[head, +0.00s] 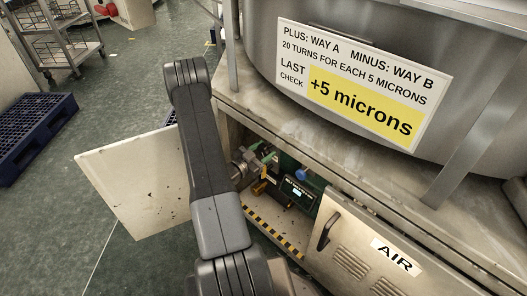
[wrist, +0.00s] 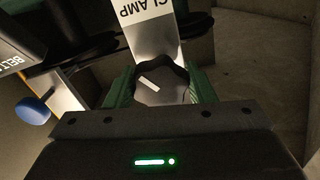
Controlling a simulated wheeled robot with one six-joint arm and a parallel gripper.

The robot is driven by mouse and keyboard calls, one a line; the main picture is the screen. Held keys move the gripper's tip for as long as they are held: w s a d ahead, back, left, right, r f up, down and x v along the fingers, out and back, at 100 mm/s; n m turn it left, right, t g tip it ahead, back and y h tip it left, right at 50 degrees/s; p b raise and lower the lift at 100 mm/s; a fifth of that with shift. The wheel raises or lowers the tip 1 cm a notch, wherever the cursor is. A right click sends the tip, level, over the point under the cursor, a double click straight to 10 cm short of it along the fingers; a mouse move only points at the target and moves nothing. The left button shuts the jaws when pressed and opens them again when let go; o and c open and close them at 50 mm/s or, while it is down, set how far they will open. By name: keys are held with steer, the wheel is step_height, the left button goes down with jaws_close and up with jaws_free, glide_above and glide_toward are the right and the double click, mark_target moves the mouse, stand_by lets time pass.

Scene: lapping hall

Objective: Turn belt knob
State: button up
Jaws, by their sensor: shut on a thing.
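In the wrist view my gripper (wrist: 161,88) has its green fingers closed on both sides of a dark lobed knob (wrist: 160,86) with a white mark on its face. A white plate (wrist: 148,30) reading CLAMP runs up behind this knob. In the head view the blue knob (head: 302,174) shows inside the open cabinet, just right of my gripper (head: 266,160). The clamp knob is not clear in the head view.
The cabinet door (head: 135,180) hangs open at the left. A display box (head: 299,192) sits inside above a striped edge. A closed AIR panel (head: 365,245) is to the right. A sign (head: 360,85) reads 20 turns per 5 microns, plus way A, minus way B, last check +5 microns.

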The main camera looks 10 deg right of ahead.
steer(key=n, duration=0.8)
steer(key=shift+n+p, duration=0.3)
steer(key=shift+p, duration=0.1)
steer(key=n+p, duration=0.1)
steer(key=n, duration=0.3)
steer(key=shift+s+n+p, duration=0.1)
steer(key=shift+n+p, duration=0.3)
steer(key=shift+n, duration=1.7)
steer(key=o, duration=1)
steer(key=p+v, duration=0.2)
steer(key=v, duration=1.1)
steer(key=shift+s+a, duration=0.2)
steer(key=shift+a, duration=0.1)
